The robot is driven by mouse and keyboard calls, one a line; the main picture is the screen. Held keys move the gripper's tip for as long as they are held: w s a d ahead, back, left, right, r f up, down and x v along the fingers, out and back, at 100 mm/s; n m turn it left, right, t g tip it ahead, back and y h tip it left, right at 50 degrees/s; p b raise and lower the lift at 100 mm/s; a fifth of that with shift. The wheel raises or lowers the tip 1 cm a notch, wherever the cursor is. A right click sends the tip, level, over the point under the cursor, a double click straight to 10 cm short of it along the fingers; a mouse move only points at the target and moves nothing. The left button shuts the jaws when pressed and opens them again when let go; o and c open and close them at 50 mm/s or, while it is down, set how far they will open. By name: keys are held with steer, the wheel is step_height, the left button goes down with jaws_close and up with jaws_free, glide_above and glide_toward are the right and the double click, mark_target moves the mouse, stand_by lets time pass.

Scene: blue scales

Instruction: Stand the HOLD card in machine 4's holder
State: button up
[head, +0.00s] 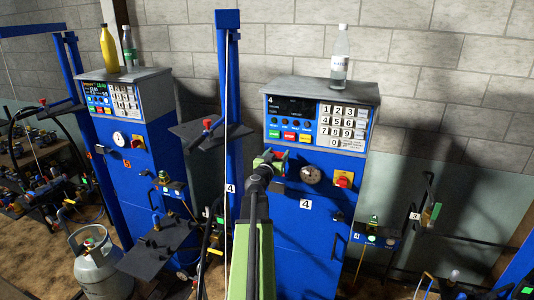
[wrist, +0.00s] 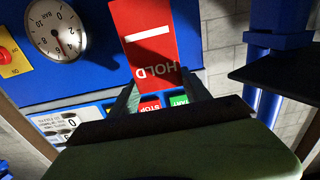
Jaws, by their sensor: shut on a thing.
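The HOLD card, red with a white bar, shows large in the wrist view (wrist: 150,38). Its lettering appears upside down there, as does the panel's. My gripper (head: 268,160) is shut on it; the fingers also show in the wrist view (wrist: 160,90), at the card's lettered end. Machine 4 (head: 305,225) is the blue cabinet with a grey top and a "4" label. In the head view my gripper is in front of its face, just below the coloured buttons and left of the round gauge (head: 310,174). I cannot make out the card holder.
A clear bottle (head: 340,58) stands on machine 4's top. A red knob on a yellow plate (head: 343,180) is right of the gauge. A blue post (head: 228,100) with a dark shelf (head: 205,136) stands at left. Machine 5 (head: 130,170) and a gas cylinder (head: 98,262) are further left.

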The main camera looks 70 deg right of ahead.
stand_by(0.3)
steer(key=shift+w+a+f, duration=0.1)
steer(key=shift+w, duration=0.1)
step_height(320, 180, down, 6)
steer(key=b, duration=0.6)
steer(key=shift+f, duration=0.2)
steer(key=shift+s+f+b, duration=0.1)
steer(key=shift+f+b, duration=0.8)
steer(key=shift+b, duration=0.25)
steer(key=o, duration=1.6)
steer(key=shift+c, duration=0.2)
